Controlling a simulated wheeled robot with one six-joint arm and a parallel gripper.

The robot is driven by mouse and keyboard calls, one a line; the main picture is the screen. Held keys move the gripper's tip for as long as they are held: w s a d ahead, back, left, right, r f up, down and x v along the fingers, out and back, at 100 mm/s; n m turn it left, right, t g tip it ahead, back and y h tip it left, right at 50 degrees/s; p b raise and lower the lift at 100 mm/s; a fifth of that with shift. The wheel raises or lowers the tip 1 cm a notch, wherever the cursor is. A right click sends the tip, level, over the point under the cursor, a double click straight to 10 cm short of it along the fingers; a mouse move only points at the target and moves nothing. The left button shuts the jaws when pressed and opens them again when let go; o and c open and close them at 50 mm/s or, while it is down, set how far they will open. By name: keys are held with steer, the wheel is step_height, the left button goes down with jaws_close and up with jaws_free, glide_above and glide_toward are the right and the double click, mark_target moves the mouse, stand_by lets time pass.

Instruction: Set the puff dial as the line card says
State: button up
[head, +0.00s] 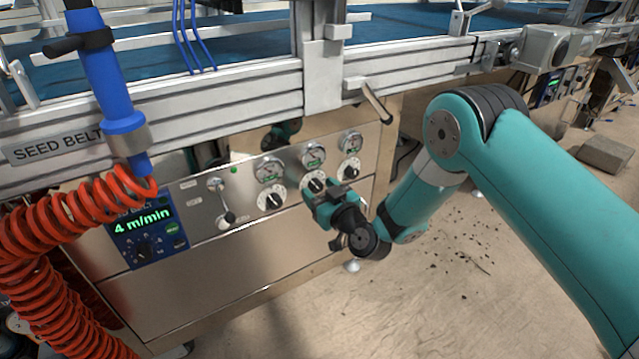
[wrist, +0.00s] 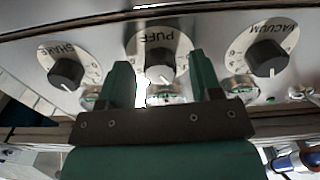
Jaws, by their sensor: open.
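The puff dial (wrist: 160,64) is a black knob on a white round scale, at the top middle of the wrist view. The label PUFF shows upside down there. In the head view it is the middle dial (head: 313,183), partly covered by my gripper. My gripper (wrist: 161,72) is open, with its green fingers to either side of the puff knob in the picture. I cannot tell whether they touch it. In the head view my gripper (head: 328,196) is right in front of the panel. The pointer setting is too small to read. I cannot make out a line card.
The vacuum dial (wrist: 267,58) and the shake dial (wrist: 67,73) flank the puff dial. Gauges (head: 313,154) sit above the dials. A display reading 4 m/min (head: 143,222), a lever switch (head: 225,206) and an orange coiled hose (head: 70,225) are to the left.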

steer(key=shift+w, duration=0.15)
steer(key=c, duration=0.9)
steer(key=shift+c, duration=0.2)
steer(key=shift+a+r+m+p, duration=0.1)
steer(key=shift+m+p, duration=0.65)
steer(key=shift+m, duration=2.05)
steer(key=o, duration=0.9)
